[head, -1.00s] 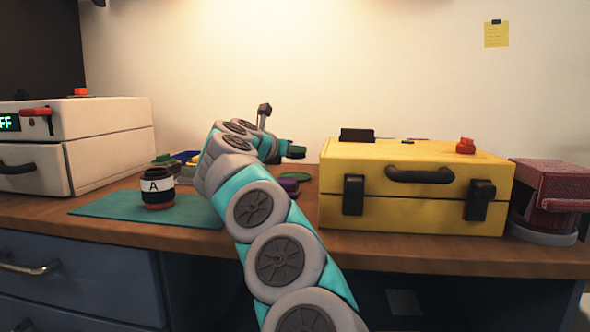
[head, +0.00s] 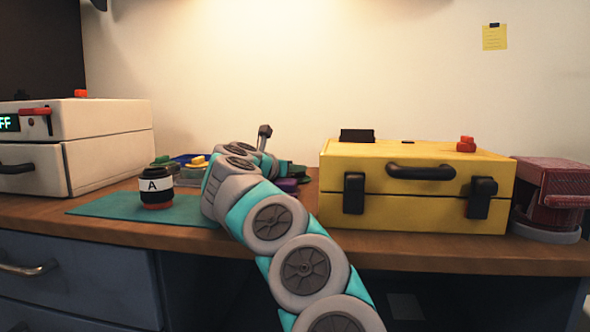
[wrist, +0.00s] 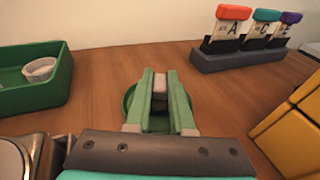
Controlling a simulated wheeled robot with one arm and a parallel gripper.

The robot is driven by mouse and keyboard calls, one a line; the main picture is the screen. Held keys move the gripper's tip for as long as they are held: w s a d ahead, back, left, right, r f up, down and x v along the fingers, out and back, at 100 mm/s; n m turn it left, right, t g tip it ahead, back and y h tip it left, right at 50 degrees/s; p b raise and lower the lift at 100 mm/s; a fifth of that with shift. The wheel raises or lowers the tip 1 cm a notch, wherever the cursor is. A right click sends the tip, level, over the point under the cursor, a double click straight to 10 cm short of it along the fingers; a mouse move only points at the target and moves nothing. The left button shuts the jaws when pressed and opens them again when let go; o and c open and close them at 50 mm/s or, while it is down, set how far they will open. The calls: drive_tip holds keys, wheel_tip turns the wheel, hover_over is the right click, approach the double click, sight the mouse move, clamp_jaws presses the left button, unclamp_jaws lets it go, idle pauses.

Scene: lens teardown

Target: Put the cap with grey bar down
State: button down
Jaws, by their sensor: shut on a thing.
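My gripper (wrist: 160,78) is shut on the grey bar of the cap (wrist: 159,92) in the wrist view. The cap's round green edge (wrist: 129,98) shows on both sides of the green fingers, over the wooden table. Whether the cap touches the table I cannot tell.
A green tray (wrist: 38,92) with a small white cup stands left, and a rack (wrist: 240,58) with lettered tabs stands at the back right. The yellow case (head: 415,218) is close on the right.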

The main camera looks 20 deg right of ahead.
drive_tip(key=shift+f, duration=0.35)
drive_tip(key=c, duration=0.8)
unclamp_jaws()
drive_tip(key=shift+f, duration=0.15)
drive_tip(key=shift+r, duration=0.3)
drive_tip(key=shift+r+p, duration=0.5)
drive_tip(key=shift+p, duration=0.2)
drive_tip(key=b+v, duration=0.1)
drive_tip(key=v, duration=1)
drive_tip(key=shift+w+a, duration=0.1)
drive_tip(key=shift+w, duration=0.05)
drive_tip(key=shift+s+a+r, duration=0.1)
drive_tip(key=shift+s+a, duration=0.25)
drive_tip(key=shift+s, duration=0.05)
